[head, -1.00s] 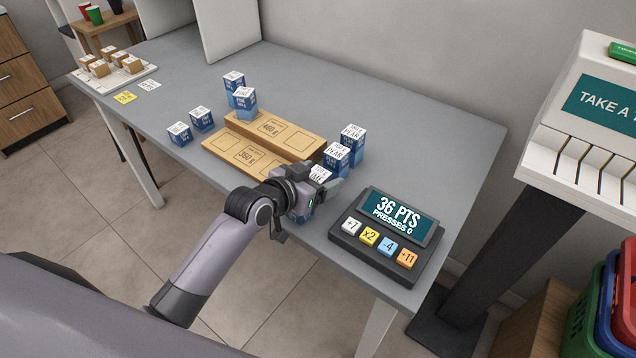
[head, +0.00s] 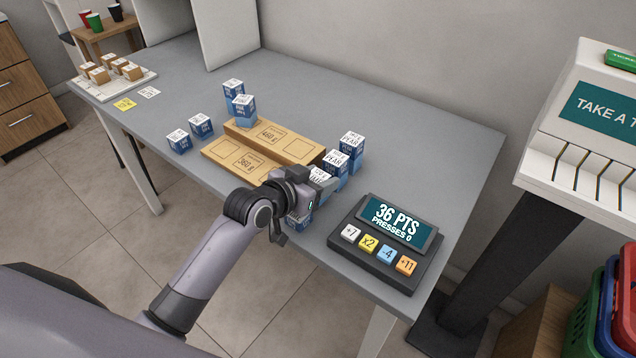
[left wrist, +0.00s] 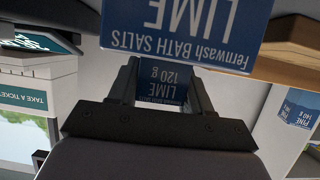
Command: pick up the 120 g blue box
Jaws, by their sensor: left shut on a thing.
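My left gripper (head: 328,186) is at the front edge of the counter, beside a row of blue-and-white boxes. In the left wrist view its fingers (left wrist: 160,88) are shut on the blue box marked LIME 120 g (left wrist: 162,78), whose print appears upside down. The white top of this box shows just behind the gripper in the head view (head: 319,173); the rest is mostly hidden. A larger-looking blue LIME bath salts box (left wrist: 185,30) is closer to the wrist camera. A blue box (head: 299,219) shows below the gripper in the head view. My right gripper is not in view.
Blue boxes (head: 336,167) and (head: 351,148) stand close behind the gripper. A tan stepped stand (head: 240,160) is to the left, with more blue boxes around it. A dark keypad display (head: 395,225) reading 36 PTS is to the right. The counter's back right is clear.

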